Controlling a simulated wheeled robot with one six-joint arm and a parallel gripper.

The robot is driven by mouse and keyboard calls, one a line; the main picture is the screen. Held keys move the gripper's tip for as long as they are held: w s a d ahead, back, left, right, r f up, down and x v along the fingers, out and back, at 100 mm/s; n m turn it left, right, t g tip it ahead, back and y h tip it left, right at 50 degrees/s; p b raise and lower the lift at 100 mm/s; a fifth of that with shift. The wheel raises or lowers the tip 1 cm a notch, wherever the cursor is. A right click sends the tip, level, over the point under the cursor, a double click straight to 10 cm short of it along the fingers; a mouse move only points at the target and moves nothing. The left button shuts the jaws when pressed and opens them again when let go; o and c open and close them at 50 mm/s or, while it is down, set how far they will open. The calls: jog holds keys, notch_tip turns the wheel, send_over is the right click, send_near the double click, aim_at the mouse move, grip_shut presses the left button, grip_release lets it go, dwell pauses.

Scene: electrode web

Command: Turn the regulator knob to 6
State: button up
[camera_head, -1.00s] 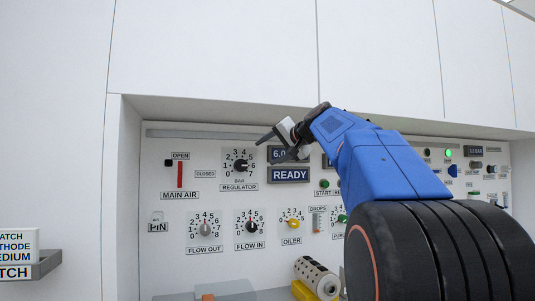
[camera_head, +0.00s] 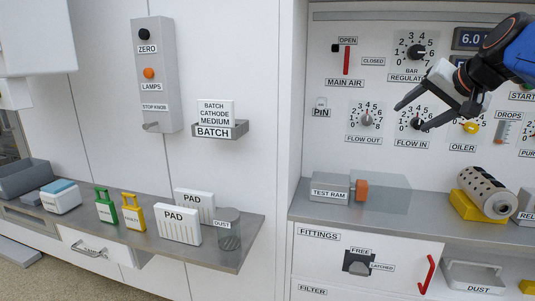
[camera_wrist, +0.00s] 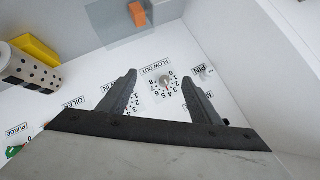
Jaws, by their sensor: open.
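The regulator knob (camera_head: 417,52) is a dark knob on a white numbered dial, high on the panel in the head view. Its pointer seems turned to the right-hand side; the exact number is too small to read. The display (camera_head: 472,38) beside it reads 6.0, its right part cut off by my arm. My gripper (camera_head: 411,117) is open and empty, below the regulator and in front of the flow-in dial (camera_head: 417,124). In the wrist view its two fingers (camera_wrist: 159,76) are spread, with the flow-out knob (camera_wrist: 166,81) seen between them. The regulator is not in the wrist view.
The red main air lever (camera_head: 346,61) stands upright near OPEN. Flow-out (camera_head: 366,119) and oiler (camera_head: 470,127) dials sit below.

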jog(key=s+a+f+n+g, duration=0.2)
jog(key=s+a+f, duration=0.1)
jog(key=s+f, duration=0.5)
jog(key=s+a+f+n+g+h, duration=0.1)
jog(key=s+a+f+n+g, duration=0.1)
jog(key=s+f, duration=0.7)
jog(key=s+a+f+n+g, duration=0.1)
jog(key=s+f, duration=0.8)
jog(key=f, duration=0.9)
jog(key=a+n, duration=0.1)
jog(key=a, duration=0.1)
jog(key=shift+s+a+n+g+h, duration=0.15)
jog(key=shift+a+n+g+h, duration=0.15)
jog(key=shift+a+n+g, duration=0.1)
